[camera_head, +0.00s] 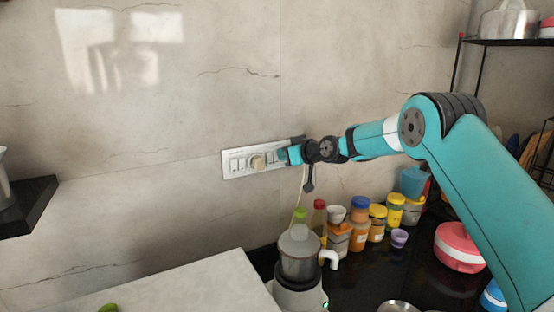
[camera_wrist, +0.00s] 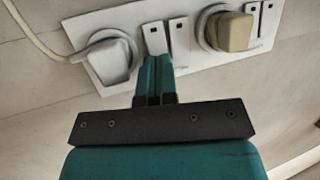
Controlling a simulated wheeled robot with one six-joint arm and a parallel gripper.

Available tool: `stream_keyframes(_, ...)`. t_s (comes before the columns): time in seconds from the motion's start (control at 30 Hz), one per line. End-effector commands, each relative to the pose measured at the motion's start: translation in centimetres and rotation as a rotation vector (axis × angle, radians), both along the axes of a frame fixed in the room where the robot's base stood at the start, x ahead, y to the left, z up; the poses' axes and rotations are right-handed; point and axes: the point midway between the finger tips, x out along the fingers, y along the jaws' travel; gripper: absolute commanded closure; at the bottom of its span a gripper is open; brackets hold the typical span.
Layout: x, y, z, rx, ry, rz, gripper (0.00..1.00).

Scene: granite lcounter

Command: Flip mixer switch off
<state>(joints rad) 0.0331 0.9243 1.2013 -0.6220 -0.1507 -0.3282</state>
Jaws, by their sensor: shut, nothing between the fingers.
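The white switch panel (camera_head: 229,165) is on the wall in the head view, and it also shows across the top of the wrist view (camera_wrist: 270,50). In the wrist view a white plug (camera_wrist: 110,58) with a cable sits at its left and a beige plug (camera_wrist: 235,32) at its right. Two rocker switches lie between the plugs: a left switch (camera_wrist: 154,38) and a right switch (camera_wrist: 179,40). My gripper (camera_wrist: 154,60) is shut and empty, its fingertips at the lower end of the left switch; I cannot tell whether they touch. The mixer (camera_head: 299,255) stands on the counter below.
Several bottles and jars, including an orange jar (camera_head: 359,210), stand along the wall right of the mixer. A dark shelf (camera_head: 28,205) is at the left. The wall around the panel is clear.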

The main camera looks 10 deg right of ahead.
Motion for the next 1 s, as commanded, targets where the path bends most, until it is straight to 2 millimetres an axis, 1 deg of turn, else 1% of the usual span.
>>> stream_keyframes(0.47, 0.7, 0.3, -0.1, 0.001, 0.001, 0.000, 1.00)
stream_keyframes(0.57, 0.4, 0.1, -0.2, 0.001, 0.001, 0.000, 1.00)
stream_keyframes(1.0, -2.0, -0.6, -0.1, 0.001, 0.000, 0.000, 1.00)
